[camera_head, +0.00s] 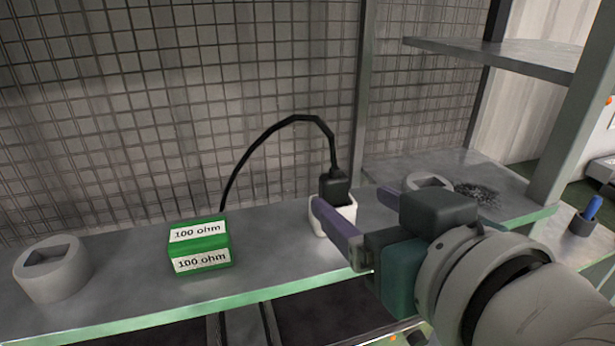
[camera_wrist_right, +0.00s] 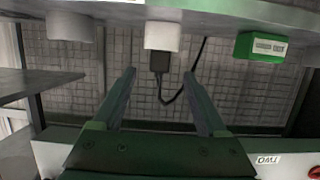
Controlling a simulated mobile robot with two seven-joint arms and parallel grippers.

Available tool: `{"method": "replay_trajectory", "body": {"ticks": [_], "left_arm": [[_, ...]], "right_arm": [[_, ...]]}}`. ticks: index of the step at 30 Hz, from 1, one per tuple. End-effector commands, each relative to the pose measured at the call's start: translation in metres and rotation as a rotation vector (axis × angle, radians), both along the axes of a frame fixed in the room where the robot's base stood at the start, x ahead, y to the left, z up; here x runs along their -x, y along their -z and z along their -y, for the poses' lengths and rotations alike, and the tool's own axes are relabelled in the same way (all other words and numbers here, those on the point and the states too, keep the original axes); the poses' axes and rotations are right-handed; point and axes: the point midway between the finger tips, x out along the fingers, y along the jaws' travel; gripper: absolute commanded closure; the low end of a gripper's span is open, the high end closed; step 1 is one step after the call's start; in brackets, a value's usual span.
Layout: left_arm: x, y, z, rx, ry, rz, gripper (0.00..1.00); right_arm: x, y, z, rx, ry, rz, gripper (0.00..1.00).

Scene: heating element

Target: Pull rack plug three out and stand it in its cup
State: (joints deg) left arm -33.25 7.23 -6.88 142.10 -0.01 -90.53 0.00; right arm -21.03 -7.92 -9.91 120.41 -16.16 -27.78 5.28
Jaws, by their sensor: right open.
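A black plug (camera_head: 334,187) with a black cable (camera_head: 285,122) stands upright in a white cup (camera_head: 345,214) on the shelf. My right gripper (camera_head: 348,198) is open at the plug's right, its purple finger passing in front of the white cup. In the right wrist view, which is upside down, the plug (camera_wrist_right: 160,62) appears between the tips of the open fingers (camera_wrist_right: 160,74). I cannot tell whether the fingers touch it. The plug's lower end is hidden inside the white cup. My left gripper is not in view.
A green "100 ohm" block (camera_head: 200,246) is left of the plug, with bare shelf between. A grey cup with a square hole (camera_head: 51,272) stands at far left, another grey cup (camera_head: 427,181) at right. A wire-mesh wall (camera_head: 180,100) is behind. A "TWO" label (camera_wrist_right: 268,160) shows in the wrist view.

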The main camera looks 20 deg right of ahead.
Motion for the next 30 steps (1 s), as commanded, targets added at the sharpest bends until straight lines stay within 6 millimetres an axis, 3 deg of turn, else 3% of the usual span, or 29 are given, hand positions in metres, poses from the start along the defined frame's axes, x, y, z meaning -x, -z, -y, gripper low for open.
{"method": "replay_trajectory", "body": {"ticks": [6, 20, 25, 30], "left_arm": [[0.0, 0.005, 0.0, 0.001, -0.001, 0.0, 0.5], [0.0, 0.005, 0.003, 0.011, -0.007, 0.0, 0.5], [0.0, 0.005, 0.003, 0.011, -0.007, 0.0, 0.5], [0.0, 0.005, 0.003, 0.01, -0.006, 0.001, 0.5]], "right_arm": [[0.023, -0.006, 0.001, 0.001, 0.0, -0.001, 0.24], [0.028, -0.005, 0.002, 0.004, -0.001, -0.019, 0.24], [0.054, 0.031, 0.016, 0.028, -0.008, -0.239, 0.24], [0.115, 0.075, 0.035, 0.072, -0.045, -0.6, 0.24]]}}
